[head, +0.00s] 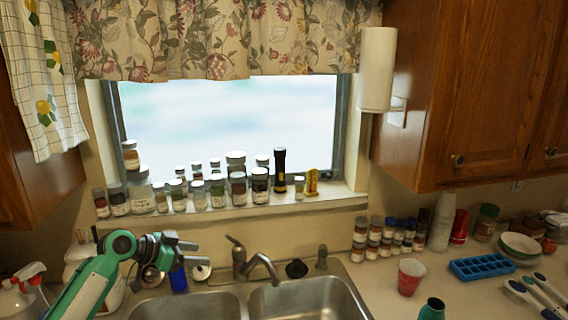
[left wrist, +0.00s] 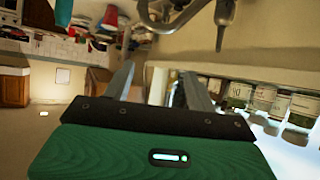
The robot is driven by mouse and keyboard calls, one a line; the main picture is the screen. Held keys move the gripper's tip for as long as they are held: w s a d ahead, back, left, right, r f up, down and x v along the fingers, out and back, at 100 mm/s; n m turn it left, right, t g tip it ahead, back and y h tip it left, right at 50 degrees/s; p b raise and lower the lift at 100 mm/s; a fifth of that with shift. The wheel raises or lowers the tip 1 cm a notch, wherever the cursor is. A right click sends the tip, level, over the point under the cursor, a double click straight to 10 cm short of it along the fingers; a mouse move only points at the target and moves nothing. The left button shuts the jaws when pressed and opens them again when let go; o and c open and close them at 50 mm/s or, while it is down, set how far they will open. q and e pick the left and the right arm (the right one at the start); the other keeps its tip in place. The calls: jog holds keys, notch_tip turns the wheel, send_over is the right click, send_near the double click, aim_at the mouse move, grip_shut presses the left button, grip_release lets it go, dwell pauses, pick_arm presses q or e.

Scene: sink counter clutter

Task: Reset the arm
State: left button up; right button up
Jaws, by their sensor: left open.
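My left arm, green and grey, comes in from the lower left in the head view. My left gripper (head: 194,254) is open and empty, held in the air at the left side of the sink, with its fingers pointing right toward the faucet (head: 258,262). In the left wrist view the two dark fingers (left wrist: 153,75) stand apart with nothing between them. My right gripper is not in view.
Several jars (head: 217,190) line the window sill. A spray bottle (head: 22,290) stands at the left. A red cup (head: 410,276) and a blue ice tray (head: 482,266) are on the right counter.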

pick_arm(q)
jog(key=s+d+f+n+g+y, duration=0.1)
jog(key=s+d+f+y, duration=0.15)
jog(key=s+f, duration=0.75)
jog(key=s+d+f+n+g+y, duration=0.1)
jog(key=s+d+f, duration=0.3)
jog(key=s+f, duration=0.65)
jog(key=s+a+f+n+g+y, duration=0.1)
jog(key=s+a+n+y, duration=0.2)
jog(key=s, duration=0.9)
jog(key=s+a+f+n+g+y, duration=0.1)
jog(key=s+a+n+y, duration=0.2)
jog(key=s, duration=1)
notch_tip(320, 180, down, 38)
jog(key=r+g+b, duration=0.1)
jog(key=b, duration=0.8)
jog(key=s+a+f+b, duration=0.1)
jog(key=s+f+b, duration=0.2)
jog(key=s+f, duration=0.3)
jog(key=s+a+f+g+b, duration=0.1)
jog(key=s+f+b, duration=0.2)
jog(key=s+f, duration=0.4)
jog(key=s+a+f+b, duration=0.1)
jog(key=s+f+b, duration=0.2)
jog(key=f, duration=1.6)
jog(key=s, duration=0.3)
jog(key=shift+s, duration=0.25)
